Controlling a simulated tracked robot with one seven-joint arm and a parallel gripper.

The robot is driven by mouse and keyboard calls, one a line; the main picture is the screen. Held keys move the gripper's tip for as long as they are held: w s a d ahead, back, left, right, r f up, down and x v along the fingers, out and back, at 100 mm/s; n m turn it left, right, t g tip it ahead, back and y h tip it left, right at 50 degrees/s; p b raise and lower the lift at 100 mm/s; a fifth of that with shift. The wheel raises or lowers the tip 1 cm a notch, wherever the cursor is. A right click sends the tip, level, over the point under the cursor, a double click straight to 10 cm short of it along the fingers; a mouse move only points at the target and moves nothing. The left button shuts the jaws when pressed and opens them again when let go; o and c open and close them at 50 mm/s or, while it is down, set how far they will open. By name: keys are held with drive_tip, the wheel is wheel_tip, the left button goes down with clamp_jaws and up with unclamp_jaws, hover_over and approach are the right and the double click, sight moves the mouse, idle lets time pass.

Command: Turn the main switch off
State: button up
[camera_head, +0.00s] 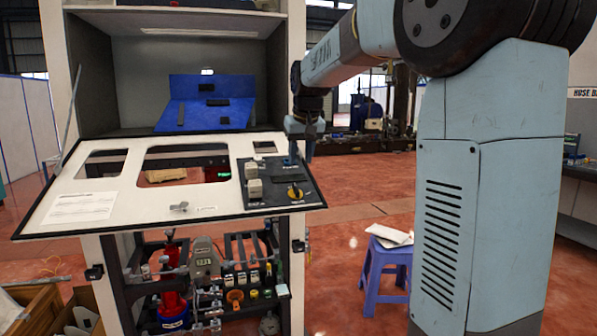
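A sloped panel (115,207) with a black control section (270,197) faces me at the front of the cabinet. On the black section, at the lower right, is a yellow rotary knob (294,192), which looks like the main switch. Its exact setting and the label are too small to read. My gripper (301,155) hangs pointing down at the upper right edge of the black section, above and behind the knob. It seems apart from the knob. The fingers are small and dark, and I cannot tell whether they are open.
Two pale blocks (253,179) stand on the black section left of the knob. A grey key-like piece (180,207) sits on the panel's lower edge. A blue sloped rack (207,103) stands inside the cabinet. A purple stool (387,270) with papers stands right of the cabinet.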

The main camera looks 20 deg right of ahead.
drive_tip(key=shift+v, duration=1.65)
drive_tip(key=s+f, duration=0.4)
drive_tip(key=s, duration=0.6)
drive_tip(key=s+f, duration=0.5)
drive_tip(key=s, duration=0.6)
drive_tip(key=s+f+t, duration=0.1)
drive_tip(key=s+f, duration=0.3)
drive_tip(key=s, duration=0.7)
drive_tip(key=shift+a+f, duration=0.25)
drive_tip(key=shift+a, duration=0.05)
